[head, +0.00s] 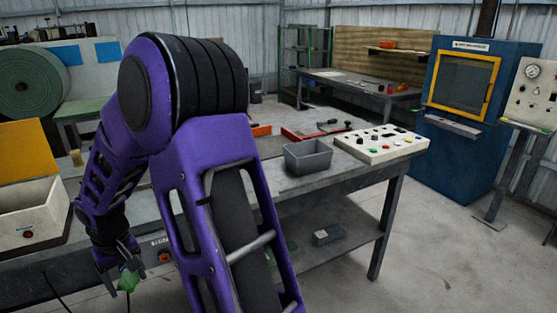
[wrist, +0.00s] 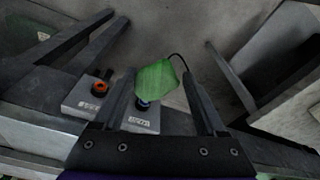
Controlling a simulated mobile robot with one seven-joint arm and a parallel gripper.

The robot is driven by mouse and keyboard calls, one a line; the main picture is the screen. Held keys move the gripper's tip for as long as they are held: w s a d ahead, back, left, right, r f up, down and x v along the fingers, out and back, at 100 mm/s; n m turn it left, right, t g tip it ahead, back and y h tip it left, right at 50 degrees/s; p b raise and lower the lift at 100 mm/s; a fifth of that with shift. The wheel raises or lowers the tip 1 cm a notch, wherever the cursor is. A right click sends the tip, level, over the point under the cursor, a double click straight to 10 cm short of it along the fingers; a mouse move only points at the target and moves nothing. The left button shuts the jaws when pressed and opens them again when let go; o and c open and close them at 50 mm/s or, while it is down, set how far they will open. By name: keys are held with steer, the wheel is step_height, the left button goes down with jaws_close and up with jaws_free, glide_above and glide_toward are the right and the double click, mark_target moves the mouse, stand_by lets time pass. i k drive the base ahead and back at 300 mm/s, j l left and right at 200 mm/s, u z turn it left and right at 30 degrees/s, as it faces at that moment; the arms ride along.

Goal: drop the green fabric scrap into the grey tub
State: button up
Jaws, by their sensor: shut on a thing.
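The green fabric scrap (wrist: 158,88) is a crumpled piece between my fingers in the wrist view. In the head view it shows as a small green patch (head: 128,282) at the lower left. My gripper (head: 118,268) is shut on it and hangs low, in front of the bench's near edge; its fingers also show in the wrist view (wrist: 165,82). The grey tub (head: 308,160) stands upright on the bench top in the head view, well to the right of my gripper and higher. Its floor is mostly hidden.
A button panel (head: 382,144) sits right of the tub. A red tray (head: 316,131) lies behind it. My arm covers much of the bench. Two grey switch boxes (wrist: 93,97) (wrist: 141,118) lie close below my gripper. A cream bin (head: 30,212) stands at left.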

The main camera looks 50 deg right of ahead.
mark_target(311, 168)
steer(key=z, duration=2.3)
steer(key=j+z, duration=0.3)
steer(key=j, duration=0.65)
steer(key=k+j, duration=0.1)
steer(key=j, duration=0.25)
steer(key=i+j, duration=0.1)
steer(key=j, duration=0.35)
steer(key=i, duration=0.05)
